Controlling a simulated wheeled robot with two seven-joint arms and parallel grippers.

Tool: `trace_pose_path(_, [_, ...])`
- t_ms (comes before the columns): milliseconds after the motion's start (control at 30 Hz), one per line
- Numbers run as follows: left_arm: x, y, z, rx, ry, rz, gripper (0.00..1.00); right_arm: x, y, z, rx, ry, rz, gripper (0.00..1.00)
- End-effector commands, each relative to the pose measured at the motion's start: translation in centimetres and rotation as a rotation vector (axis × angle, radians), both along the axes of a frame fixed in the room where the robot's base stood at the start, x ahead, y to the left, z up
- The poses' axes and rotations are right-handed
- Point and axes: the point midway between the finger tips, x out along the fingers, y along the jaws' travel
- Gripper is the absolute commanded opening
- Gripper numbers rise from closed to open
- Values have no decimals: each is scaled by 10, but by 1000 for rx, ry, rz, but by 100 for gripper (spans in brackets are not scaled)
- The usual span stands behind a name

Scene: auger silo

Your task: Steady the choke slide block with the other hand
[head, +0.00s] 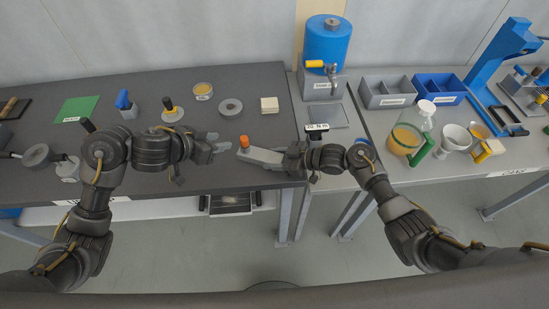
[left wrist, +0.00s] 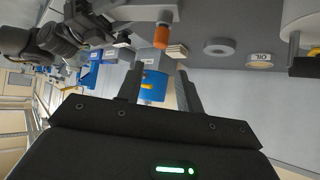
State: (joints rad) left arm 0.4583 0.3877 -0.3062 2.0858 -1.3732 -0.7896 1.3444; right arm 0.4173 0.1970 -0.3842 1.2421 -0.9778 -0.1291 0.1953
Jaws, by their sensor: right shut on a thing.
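The choke slide block (head: 262,156) is a long light-grey bar with an orange knob (head: 244,142) at its left end. It reaches left out of my right gripper (head: 288,159), which is shut on its right end near the dark table's right edge. My left gripper (head: 220,147) is just left of the knob, with its fingers apart and nothing between them. In the left wrist view the open fingers (left wrist: 160,70) point toward the orange knob (left wrist: 161,37), which is apart from them. Whether the block touches the tabletop is unclear.
Behind the grippers lie a grey ring (head: 230,107), a pale block (head: 269,105) and a yellow-topped dish (head: 203,90). The blue silo (head: 327,42) stands at back right. Grey (head: 387,92) and blue (head: 440,88) bins and a jug (head: 405,138) are on the right table.

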Motion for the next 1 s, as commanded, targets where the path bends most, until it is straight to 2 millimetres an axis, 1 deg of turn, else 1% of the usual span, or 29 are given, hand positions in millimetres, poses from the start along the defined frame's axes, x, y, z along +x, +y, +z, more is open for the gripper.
trace_pose_path(400, [0, 0, 0, 0, 0, 0, 36, -1, 0, -3, -3, 4, 1, 13])
trace_pose_path(467, [0, 0, 0, 0, 0, -1, 38, -1, 0, -3, -3, 4, 1, 13])
trace_pose_path(567, [0, -7, 0, -8, 8, -14, 38, -1, 0, -3, -3, 4, 1, 13])
trace_pose_path(667, [0, -28, 1, -26, 38, -59, 38, -2, 0, -3, -3, 4, 2, 13])
trace_pose_path(767, [-4, -65, 3, -49, 99, -139, 38, -2, 0, -3, -4, 5, 2, 13])
trace_pose_path(800, [-7, -84, 2, -54, 134, -181, 38, -2, 0, -3, -4, 5, 2, 13])
trace_pose_path(900, [-18, -128, -1, -44, 241, -282, 38, -2, 0, -3, -4, 5, 2, 13])
trace_pose_path(1000, [-30, -158, -10, 5, 355, -351, 38, -2, 0, -3, -5, 5, 2, 13])
